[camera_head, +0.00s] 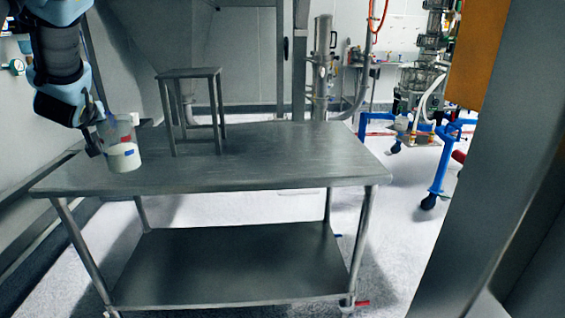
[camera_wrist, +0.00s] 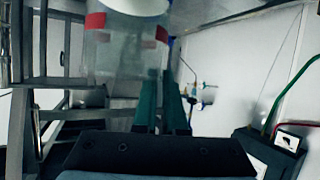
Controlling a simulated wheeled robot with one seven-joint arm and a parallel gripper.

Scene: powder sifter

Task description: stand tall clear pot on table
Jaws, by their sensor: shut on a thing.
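The tall clear pot (camera_head: 122,150) is at the left end of the metal table (camera_head: 290,160) in the head view. It looks nearly upright, with pale contents in its lower part and red and blue marks on its wall. I cannot tell whether its base touches the tabletop. My gripper (camera_head: 95,142) is at the pot's left side, shut on it. In the wrist view the pot (camera_wrist: 118,55) shows clear with red patches, and the dark fingers of my gripper (camera_wrist: 165,105) reach up to its wall. The pot's far side is hidden there.
A small metal stand (camera_head: 190,76) stands on the table to the right of the pot. The middle and right of the tabletop are bare. The table has a lower shelf (camera_head: 225,265). A blue-legged frame (camera_head: 440,160) stands on the floor at the right.

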